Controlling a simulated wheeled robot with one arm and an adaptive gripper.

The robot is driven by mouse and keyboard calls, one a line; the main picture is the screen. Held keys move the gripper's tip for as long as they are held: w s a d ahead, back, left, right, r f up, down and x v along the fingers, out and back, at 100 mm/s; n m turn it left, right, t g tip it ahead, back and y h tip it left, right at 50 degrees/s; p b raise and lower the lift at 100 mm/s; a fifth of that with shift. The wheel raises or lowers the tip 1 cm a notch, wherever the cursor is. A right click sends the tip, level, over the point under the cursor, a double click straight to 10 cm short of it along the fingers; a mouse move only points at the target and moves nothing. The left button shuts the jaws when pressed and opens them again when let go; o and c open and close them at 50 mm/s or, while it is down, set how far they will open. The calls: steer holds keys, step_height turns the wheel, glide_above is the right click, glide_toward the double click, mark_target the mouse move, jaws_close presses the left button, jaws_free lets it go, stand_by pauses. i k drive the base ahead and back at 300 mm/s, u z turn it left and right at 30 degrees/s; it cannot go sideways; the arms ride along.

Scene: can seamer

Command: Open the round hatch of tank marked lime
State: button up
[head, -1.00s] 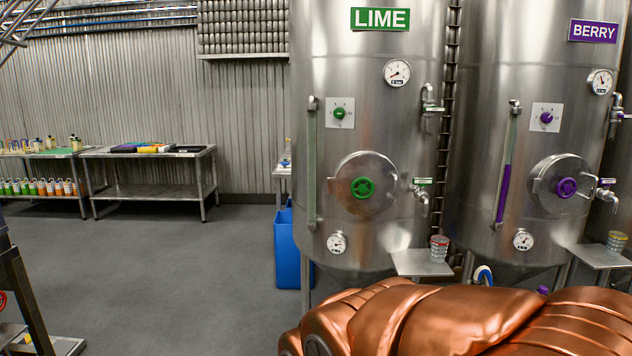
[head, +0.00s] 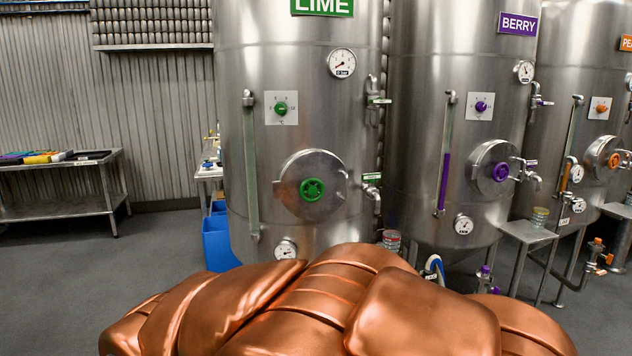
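The tank marked lime (head: 232,60) is a tall steel cylinder in the middle of the head view, with a green LIME sign (head: 322,6) cut off at the top edge. Its round steel hatch (head: 300,165) is on the lower front and looks shut. A green handwheel (head: 313,190) sits at the hatch's centre. My copper-coloured arm fills the bottom of the view, below the hatch. My gripper is not in view, so its state is hidden.
The berry tank (head: 422,80) stands to the right, with another orange-marked tank (head: 570,80) beyond it. Small side tables (head: 528,232) stand between tanks. A blue bin (head: 216,242) is left of the lime tank. A metal table (head: 60,208) is far left; floor there is clear.

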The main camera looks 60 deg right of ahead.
mark_target(326, 167)
steer(key=z, duration=0.6)
steer(key=i, duration=0.95)
steer(key=z, duration=0.9)
